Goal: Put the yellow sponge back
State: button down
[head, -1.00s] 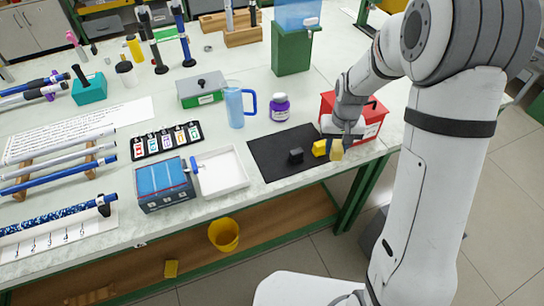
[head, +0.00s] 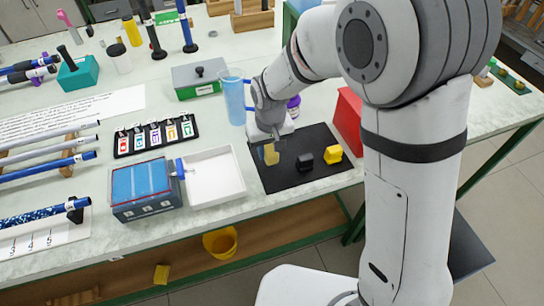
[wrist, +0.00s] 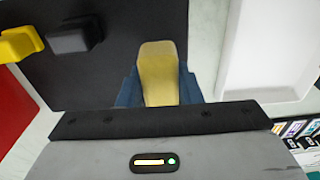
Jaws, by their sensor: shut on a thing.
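My gripper (head: 269,146) is shut on a pale yellow sponge (head: 271,155), which hangs over the left part of the black mat (head: 288,183). In the wrist view the sponge (wrist: 158,75) sits between the blue fingers of my gripper (wrist: 159,90), with its far end sticking out past them. The mat fills most of the background there. Whether the sponge touches the mat, I cannot tell. A black block (head: 305,161) and a brighter yellow block (head: 333,153) lie on the mat, to the right of my gripper.
The white tray (head: 214,184) is left of the mat, beside a blue-topped box (head: 146,190). A blue jug (head: 233,103) and a purple-lidded jar (head: 293,106) stand behind my gripper. A red box (head: 347,120) is at the mat's right. The mat's front is clear.

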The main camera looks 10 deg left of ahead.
aim_at(270, 159)
jog(key=shift+f, duration=1.9)
jog(key=shift+f, duration=0.2)
jog(key=c, duration=1)
grip_release()
